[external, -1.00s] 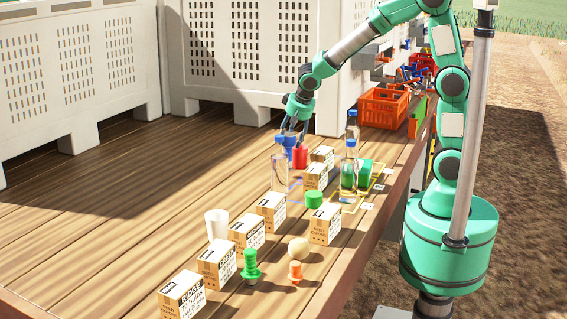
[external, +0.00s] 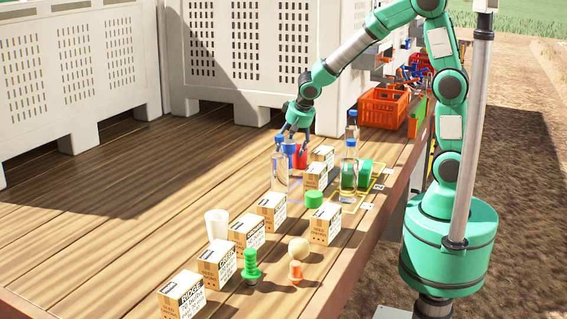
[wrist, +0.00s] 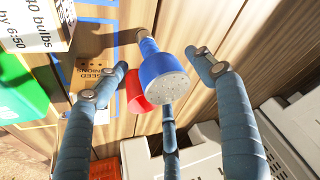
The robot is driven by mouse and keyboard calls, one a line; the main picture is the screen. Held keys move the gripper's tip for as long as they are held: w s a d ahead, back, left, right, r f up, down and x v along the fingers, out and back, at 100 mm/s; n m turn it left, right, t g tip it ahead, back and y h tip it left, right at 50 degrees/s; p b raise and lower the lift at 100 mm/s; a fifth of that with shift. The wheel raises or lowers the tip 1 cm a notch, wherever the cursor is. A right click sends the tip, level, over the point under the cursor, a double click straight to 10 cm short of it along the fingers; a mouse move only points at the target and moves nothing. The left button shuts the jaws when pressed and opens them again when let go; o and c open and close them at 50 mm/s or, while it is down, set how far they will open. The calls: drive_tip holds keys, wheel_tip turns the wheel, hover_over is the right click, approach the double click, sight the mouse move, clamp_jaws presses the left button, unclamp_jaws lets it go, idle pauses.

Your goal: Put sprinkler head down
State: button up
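The sprinkler head (wrist: 163,72) is blue with a pale dotted face and a grey stem. In the wrist view its face points at the camera and its stem points away toward the planks. In the external view the blue head (external: 289,147) is partly hidden by a clear bottle. My gripper (wrist: 163,62) is open around it, with gaps between both side fingertips and the head. My gripper (external: 297,146) is low over the table in the external view. I cannot tell whether the stem touches the wood.
A red object (wrist: 135,90) lies close beside the head. A clear bottle (external: 279,172) with a blue cap stands in front. Labelled boxes (external: 271,211), more bottles and a green block (external: 364,174) stand nearby. The planks to the left are clear.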

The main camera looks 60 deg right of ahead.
drive_tip(key=shift+r, duration=0.15)
drive_tip(key=shift+s+a+r, duration=0.15)
drive_tip(key=shift+r, duration=0.4)
drive_tip(key=p+v, duration=0.1)
drive_tip(key=v, duration=0.9)
drive_tip(key=shift+s+r+p, duration=0.2)
drive_tip(key=shift+r+p, duration=0.1)
drive_tip(key=shift+a, duration=0.1)
drive_tip(key=s+r+n+y, duration=0.1)
drive_tip(key=s+r+n, duration=0.2)
drive_tip(key=s, duration=1)
drive_tip(key=s+a+r+n+t+y, duration=0.1)
drive_tip(key=s+r+n, duration=0.3)
drive_tip(key=s, duration=1)
drive_tip(key=shift+s+r+y, duration=0.3)
drive_tip(key=shift+r, duration=0.4)
